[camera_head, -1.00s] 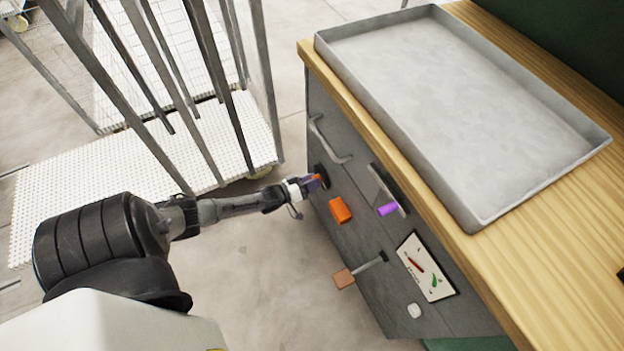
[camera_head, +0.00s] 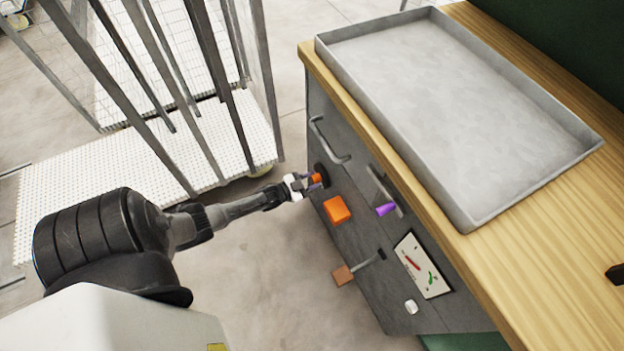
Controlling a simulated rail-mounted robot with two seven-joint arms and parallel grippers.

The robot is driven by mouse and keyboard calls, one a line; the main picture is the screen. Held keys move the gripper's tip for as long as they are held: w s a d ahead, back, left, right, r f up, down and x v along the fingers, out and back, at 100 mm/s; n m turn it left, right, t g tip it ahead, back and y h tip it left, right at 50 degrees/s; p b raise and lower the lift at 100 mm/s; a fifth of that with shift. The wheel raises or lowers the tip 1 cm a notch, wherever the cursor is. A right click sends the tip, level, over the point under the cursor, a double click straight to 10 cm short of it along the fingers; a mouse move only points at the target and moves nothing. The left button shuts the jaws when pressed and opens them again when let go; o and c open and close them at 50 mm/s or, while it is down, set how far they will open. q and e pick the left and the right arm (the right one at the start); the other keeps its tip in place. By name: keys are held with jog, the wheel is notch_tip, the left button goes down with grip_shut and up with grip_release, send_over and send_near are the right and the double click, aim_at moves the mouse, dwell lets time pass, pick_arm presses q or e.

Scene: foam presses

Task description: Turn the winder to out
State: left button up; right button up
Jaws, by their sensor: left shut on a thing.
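The cabinet's dark front panel (camera_head: 365,228) stands under a wooden worktop. An orange knob on a round dark base sits at the panel's upper left; I take this knob (camera_head: 316,179) to be the winder. My left gripper (camera_head: 315,181) is at it, with its fingers on either side of the orange part, shut on it. The fingers partly hide the knob, and I cannot read any marking around it. My right gripper is not in view.
The panel also carries an orange block (camera_head: 337,210), a purple-handled lever (camera_head: 386,209), a brown-ended lever (camera_head: 343,275), a gauge (camera_head: 423,265), a white button (camera_head: 411,307) and a bar handle (camera_head: 329,140). A metal tray (camera_head: 465,222) lies on the worktop. A barred trolley (camera_head: 150,165) stands left.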

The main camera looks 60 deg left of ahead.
pick_arm(q)
jog(key=m+b, duration=0.5)
jog(key=m, duration=1.9)
jog(key=shift+m, duration=0.6)
jog(key=o, duration=0.9)
jog(key=shift+r, duration=0.1)
